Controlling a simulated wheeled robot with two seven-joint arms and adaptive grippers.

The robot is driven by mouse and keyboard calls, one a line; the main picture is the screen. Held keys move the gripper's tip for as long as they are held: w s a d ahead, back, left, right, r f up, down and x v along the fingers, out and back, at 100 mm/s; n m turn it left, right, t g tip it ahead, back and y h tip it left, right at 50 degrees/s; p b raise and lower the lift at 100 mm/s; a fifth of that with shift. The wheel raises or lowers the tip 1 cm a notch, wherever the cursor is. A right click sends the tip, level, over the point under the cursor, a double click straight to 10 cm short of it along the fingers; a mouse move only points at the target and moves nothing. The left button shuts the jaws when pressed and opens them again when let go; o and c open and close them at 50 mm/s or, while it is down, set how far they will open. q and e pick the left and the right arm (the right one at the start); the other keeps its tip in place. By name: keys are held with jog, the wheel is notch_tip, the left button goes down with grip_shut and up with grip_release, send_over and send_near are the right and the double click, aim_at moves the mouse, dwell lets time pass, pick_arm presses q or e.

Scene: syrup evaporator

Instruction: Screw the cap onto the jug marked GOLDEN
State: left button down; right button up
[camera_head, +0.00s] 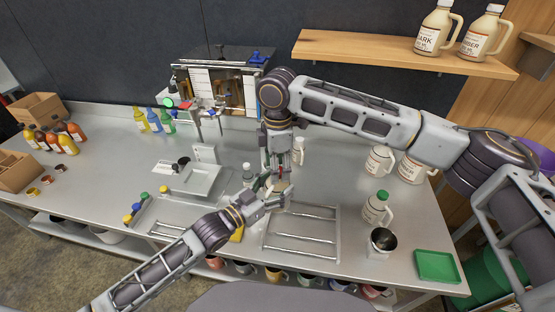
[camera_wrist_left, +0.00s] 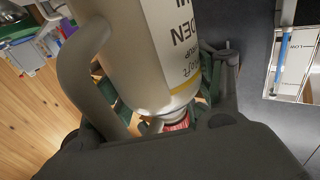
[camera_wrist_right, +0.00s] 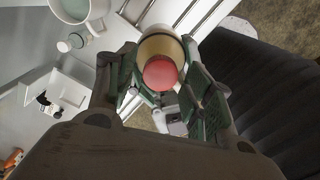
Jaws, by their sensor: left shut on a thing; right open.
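The cream jug marked GOLDEN (camera_wrist_left: 165,50) fills the left wrist view, its label partly cut off at the top. My left gripper (camera_head: 277,197) is shut on this jug, with green finger pads either side of it; it stands over the bench, small in the head view. A red cap (camera_wrist_right: 160,74) shows at the jug's mouth in the right wrist view, and its edge shows in the left wrist view (camera_wrist_left: 178,124). My right gripper (camera_head: 278,165) points down just above the jug, fingers open around the cap. I cannot tell how far the cap is threaded.
A ribbed drain tray (camera_head: 302,236) lies just right of the jug. A small bottle (camera_head: 248,173) is close left of the grippers. Two jugs sit on the wooden shelf (camera_head: 390,52).

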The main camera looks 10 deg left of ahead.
jog(key=shift+f, duration=0.15)
jog(key=c, duration=1.1)
jog(key=shift+m, duration=0.7)
jog(key=o, duration=1.2)
jog(key=shift+w+r, duration=0.15)
jog(key=shift+r, duration=5.85)
